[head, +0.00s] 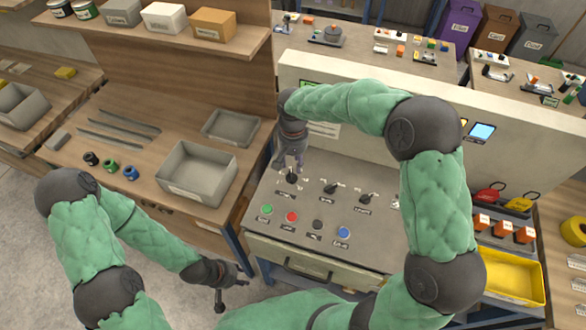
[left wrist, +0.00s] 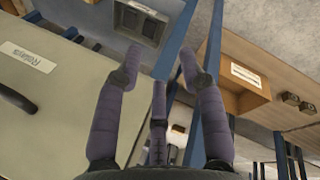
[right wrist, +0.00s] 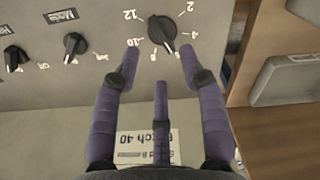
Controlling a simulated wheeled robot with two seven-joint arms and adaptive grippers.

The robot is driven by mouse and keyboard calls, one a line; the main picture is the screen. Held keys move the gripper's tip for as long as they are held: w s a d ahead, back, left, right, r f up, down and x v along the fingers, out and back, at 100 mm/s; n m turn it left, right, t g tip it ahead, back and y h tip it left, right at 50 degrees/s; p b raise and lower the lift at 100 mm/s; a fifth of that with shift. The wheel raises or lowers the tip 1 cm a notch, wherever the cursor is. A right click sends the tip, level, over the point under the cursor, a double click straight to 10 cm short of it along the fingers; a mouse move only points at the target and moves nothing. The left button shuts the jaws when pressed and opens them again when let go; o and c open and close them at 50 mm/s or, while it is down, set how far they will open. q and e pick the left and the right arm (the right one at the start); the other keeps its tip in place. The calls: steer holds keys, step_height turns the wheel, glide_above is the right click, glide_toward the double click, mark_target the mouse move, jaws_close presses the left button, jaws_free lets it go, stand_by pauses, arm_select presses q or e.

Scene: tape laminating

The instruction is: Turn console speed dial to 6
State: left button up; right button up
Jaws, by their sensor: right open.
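The speed dial is a black pointer knob (right wrist: 162,30) with a printed number ring, on the grey sloped console panel (right wrist: 95,95). The 12, 2, 4 and 10 are legible in the right wrist view. The knob's pointer is toward the lower, small-numbered side there; its exact reading is unclear. In the head view the dial (head: 291,178) is at the panel's upper left. My right gripper (right wrist: 160,60) is open, its fingertips on either side of the dial's lower part; contact is unclear. My left gripper (head: 231,292) is open and empty, low left of the console.
Two more black knobs (head: 331,187) (head: 367,198) sit right of the dial. Green (head: 266,209), red (head: 292,217), black and blue buttons line the panel below. A grey bin (head: 197,174) stands on the left bench. A drawer front (head: 310,265) lies under the panel.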

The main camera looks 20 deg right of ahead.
mark_target(293, 174)
step_height(293, 174, up, 6)
steer(key=shift+f, duration=0.1)
stand_by(0.7)
